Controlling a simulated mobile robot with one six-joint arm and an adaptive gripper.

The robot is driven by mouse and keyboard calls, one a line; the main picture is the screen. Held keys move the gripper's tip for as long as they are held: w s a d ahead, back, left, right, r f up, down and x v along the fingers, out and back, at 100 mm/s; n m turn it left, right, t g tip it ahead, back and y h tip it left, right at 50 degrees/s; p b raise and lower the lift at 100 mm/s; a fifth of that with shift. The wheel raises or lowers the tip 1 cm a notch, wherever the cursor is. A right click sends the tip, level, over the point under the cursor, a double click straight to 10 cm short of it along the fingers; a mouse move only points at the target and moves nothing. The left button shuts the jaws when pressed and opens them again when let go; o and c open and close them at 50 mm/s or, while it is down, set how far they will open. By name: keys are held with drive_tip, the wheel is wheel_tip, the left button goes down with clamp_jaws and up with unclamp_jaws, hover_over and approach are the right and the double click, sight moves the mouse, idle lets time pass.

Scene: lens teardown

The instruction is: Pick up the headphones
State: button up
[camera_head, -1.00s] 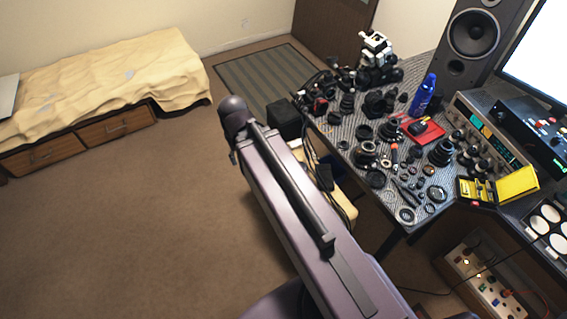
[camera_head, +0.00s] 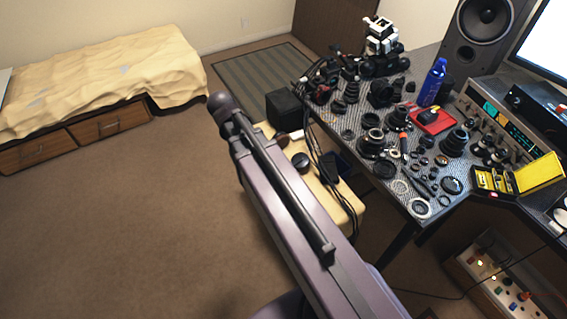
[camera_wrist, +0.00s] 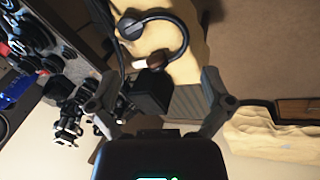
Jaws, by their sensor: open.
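The headphones lie on a pale yellow padded seat (camera_head: 345,203). In the wrist view they show as a dark curved headband (camera_wrist: 178,27) with one dark ear cup (camera_wrist: 131,29) and one brown-padded ear cup (camera_wrist: 153,62). In the head view, the dark cup (camera_head: 301,161) and the brown cup (camera_head: 282,138) show just right of my arm. My gripper (camera_wrist: 151,80) is open and empty, its fingers spread wide. In the wrist picture the headphones appear beyond the fingertips, apart from them. My fingers cannot be made out in the head view.
Dark cables (camera_head: 318,150) hang along the seat by the table edge. The table (camera_head: 400,213) at the right is crowded with lens parts. A low bed (camera_head: 100,75) stands at the left, with open carpet between.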

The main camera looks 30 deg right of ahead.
drive_tip(key=w+d+f+m+h+b, duration=0.2)
drive_tip(key=w+f+m+b, duration=0.1)
drive_tip(key=w+f+b, duration=0.4)
drive_tip(key=w+d+f+m+h+b, duration=0.2)
drive_tip(key=f+m+h+b, duration=0.1)
drive_tip(key=f+b, duration=0.4)
drive_tip(key=m+h+b, duration=0.5)
drive_tip(key=m+b, duration=0.2)
drive_tip(key=b, duration=0.9)
approach(276, 139)
drive_tip(key=shift+a, duration=1.6)
drive_tip(key=b+x, duration=0.3)
drive_tip(key=x, duration=0.4)
drive_tip(key=shift+d+f, duration=0.2)
drive_tip(key=shift+w+d+f, duration=0.1)
drive_tip(key=shift+d, duration=0.45)
drive_tip(key=shift+w+b+x, duration=0.1)
drive_tip(key=shift+b+x, duration=0.4)
drive_tip(key=shift+x, duration=0.8)
drive_tip(key=shift+w+b+x, duration=0.15)
drive_tip(key=shift+b+x, duration=0.35)
drive_tip(key=shift+x, duration=0.8)
